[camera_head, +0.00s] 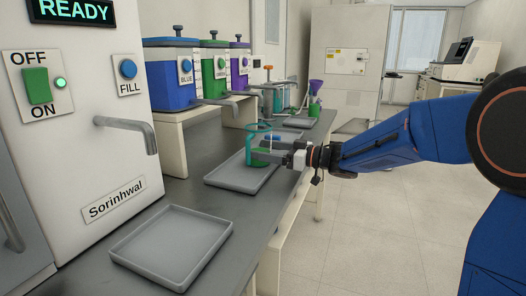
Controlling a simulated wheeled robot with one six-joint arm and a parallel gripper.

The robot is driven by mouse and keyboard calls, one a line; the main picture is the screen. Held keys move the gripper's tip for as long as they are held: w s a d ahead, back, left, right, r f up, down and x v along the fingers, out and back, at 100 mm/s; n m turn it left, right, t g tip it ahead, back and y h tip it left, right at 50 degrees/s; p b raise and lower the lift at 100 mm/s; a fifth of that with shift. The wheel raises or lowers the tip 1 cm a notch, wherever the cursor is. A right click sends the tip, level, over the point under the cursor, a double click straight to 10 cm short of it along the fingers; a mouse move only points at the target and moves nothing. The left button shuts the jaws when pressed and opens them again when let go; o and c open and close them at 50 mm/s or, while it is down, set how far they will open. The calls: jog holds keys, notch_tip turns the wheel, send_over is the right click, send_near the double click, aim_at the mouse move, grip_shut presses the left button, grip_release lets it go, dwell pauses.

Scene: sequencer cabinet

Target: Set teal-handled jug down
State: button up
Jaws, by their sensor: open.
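The teal-handled jug (251,148) stands upright at the far end of the second grey tray (232,183). It has a teal rim and a clear body with green liquid in it. My gripper (272,155) is at the jug's right side, level with its body. Its jaws are open, with the fingers reaching towards the jug. Whether the fingers touch the jug or lie around its handle is too small to tell.
An empty grey tray (168,247) lies in front. The white machine (80,120) with a spout (128,130) stands left. Blue, green and purple dispensers (172,78) sit on a raised shelf. Other vessels (272,97) stand farther back. The floor right of the bench is clear.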

jog(key=v, duration=1.1)
jog(key=shift+s+d, duration=0.15)
jog(key=shift+d, duration=0.25)
